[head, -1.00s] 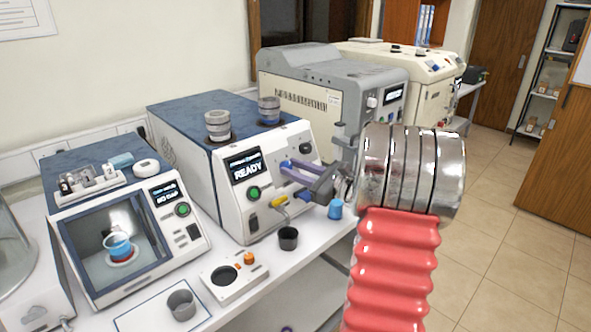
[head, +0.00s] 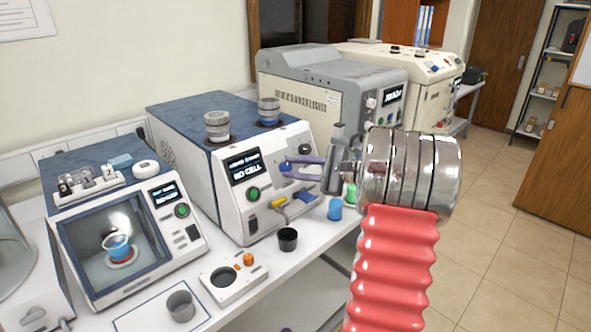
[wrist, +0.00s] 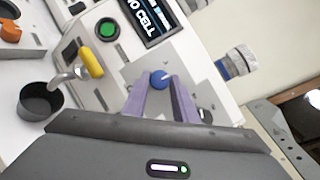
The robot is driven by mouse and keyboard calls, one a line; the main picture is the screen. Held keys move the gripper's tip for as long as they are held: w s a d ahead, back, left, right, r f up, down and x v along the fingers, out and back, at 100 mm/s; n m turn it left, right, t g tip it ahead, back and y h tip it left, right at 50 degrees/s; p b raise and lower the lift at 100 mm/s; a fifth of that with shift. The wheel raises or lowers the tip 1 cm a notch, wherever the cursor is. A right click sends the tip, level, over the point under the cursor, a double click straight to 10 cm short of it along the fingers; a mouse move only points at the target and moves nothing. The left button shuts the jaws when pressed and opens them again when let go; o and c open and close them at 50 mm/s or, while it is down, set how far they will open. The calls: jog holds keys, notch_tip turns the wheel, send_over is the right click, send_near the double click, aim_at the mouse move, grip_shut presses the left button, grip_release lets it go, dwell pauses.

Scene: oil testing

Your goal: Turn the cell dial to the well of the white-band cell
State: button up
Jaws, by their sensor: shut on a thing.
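The cell dial is a small blue knob (wrist: 159,79) with a light pointer mark, on the front panel of the blue-topped tester (head: 175,132). My gripper (wrist: 159,82) is shut on it, with one purple finger on each side. The gripper (head: 290,167) also shows in the head view at the panel. The tester's screen (head: 245,168) reads "NO CELL". A cell with a pale grey-white band (head: 217,126) stands in the near well on top. A cell with a blue band (head: 268,111) stands in the far well; it also shows in the wrist view (wrist: 237,62).
A yellow-handled tap (wrist: 91,61) sticks out close beside the dial, above a black cup (head: 288,239). A green button (head: 253,194) sits below the screen. Blue (head: 335,209) and green (head: 350,192) small items stand on the bench to the right.

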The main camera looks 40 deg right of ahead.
jog(key=n+g, duration=0.2)
jog(key=n, duration=0.3)
jog(key=shift+w+r, duration=0.1)
jog(key=shift+r, duration=0.05)
jog(key=n+g, duration=0.2)
jog(key=n, duration=0.2)
jog(key=shift+a, duration=0.1)
dwell(0.3)
jog(key=o, duration=1)
jog(key=shift+r, duration=0.1)
jog(key=shift+o, duration=0.2)
jog(key=shift+r, duration=0.1)
jog(key=v, duration=1.3)
jog(key=shift+d+r, duration=0.2)
